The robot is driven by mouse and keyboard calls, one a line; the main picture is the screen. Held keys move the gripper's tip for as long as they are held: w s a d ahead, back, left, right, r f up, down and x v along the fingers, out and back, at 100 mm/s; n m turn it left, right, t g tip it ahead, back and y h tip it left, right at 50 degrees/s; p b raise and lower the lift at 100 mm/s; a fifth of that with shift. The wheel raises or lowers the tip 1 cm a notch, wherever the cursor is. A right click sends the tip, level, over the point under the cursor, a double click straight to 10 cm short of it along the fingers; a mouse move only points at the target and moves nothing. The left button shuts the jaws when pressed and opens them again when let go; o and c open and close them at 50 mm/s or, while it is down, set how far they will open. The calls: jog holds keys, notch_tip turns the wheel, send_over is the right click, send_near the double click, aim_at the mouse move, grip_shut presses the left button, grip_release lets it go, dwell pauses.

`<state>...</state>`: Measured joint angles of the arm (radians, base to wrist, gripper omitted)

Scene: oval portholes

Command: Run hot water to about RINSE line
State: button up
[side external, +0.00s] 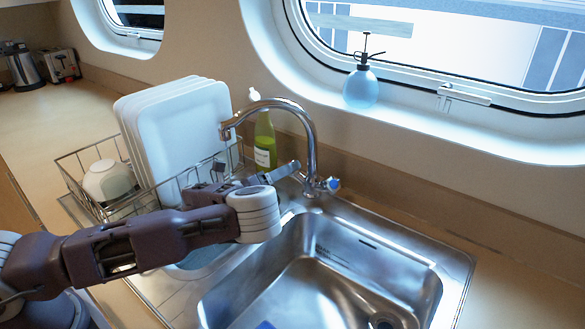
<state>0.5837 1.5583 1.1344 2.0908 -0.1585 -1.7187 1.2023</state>
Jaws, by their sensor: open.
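The chrome tap (311,140) rises behind the sink, its curved spout pointing left. A knob with a blue mark (333,184) is on the right of its base. Any hot-side handle is hidden or cannot be told apart behind my gripper. My gripper (254,174) is open beside the left of the tap base; a grey finger reaches toward it, and I cannot tell whether it touches. The steel sink basin (345,262) is in front of the tap. Small dark marking shows on its back wall, too small to read. I see no running water from the spout.
A wire rack (72,168) with white plates (178,130) and a white cup (108,180) stands left of the tap. A green bottle (265,140) stands behind the spout. A blue spray bottle (361,88) sits on the window ledge. A blue object (265,325) shows at the bottom edge.

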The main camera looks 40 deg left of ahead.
jog(key=w, duration=0.3)
jog(key=shift+w+d, duration=0.15)
jog(key=shift+d, duration=0.2)
grip_shut()
jog(key=shift+a+f+m+h, duration=0.1)
jog(key=shift+m+h, duration=0.8)
jog(key=shift+h, duration=0.1)
grip_release()
jog(key=v, duration=0.7)
